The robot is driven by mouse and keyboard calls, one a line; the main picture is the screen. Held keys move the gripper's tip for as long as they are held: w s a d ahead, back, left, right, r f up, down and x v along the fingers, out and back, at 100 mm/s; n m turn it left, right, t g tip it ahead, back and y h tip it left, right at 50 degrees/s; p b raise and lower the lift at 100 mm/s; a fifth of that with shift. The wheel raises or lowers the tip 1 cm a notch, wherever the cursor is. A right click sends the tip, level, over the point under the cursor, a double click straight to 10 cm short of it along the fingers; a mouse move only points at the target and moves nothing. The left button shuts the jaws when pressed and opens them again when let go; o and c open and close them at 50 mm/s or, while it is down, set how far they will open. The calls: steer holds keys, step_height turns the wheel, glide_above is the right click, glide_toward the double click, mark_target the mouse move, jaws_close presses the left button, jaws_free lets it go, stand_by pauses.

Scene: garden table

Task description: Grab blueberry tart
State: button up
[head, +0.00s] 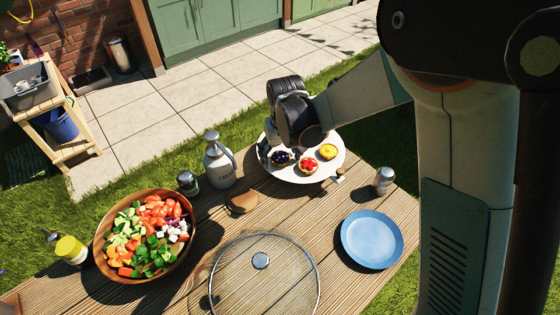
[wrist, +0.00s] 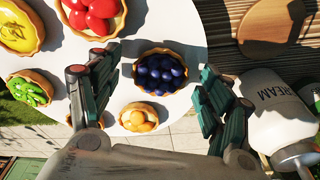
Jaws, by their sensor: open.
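The blueberry tart (wrist: 160,72) has dark blue berries in a golden crust and sits on a round white stand (wrist: 180,25) in the wrist view. In the head view the tart (head: 281,158) lies at the stand's left side, partly covered by my gripper. My gripper (wrist: 158,85) is open and empty. Its fingers are on the left and right of the tart, with visible space between them and the crust. Whether the fingertips are at the crust's height is hard to tell.
On the stand are a red-topped tart (head: 308,164), a yellow tart (head: 328,151), a green-topped tart (wrist: 31,89) and a small orange-topped tart (wrist: 139,117). A cream dispenser (head: 219,163) and a wooden lid (head: 242,202) stand nearby. A blue plate (head: 372,239) is empty.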

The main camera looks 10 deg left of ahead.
steer(key=c, duration=1.2)
steer(key=shift+o, duration=0.2)
steer(key=shift+r, duration=0.15)
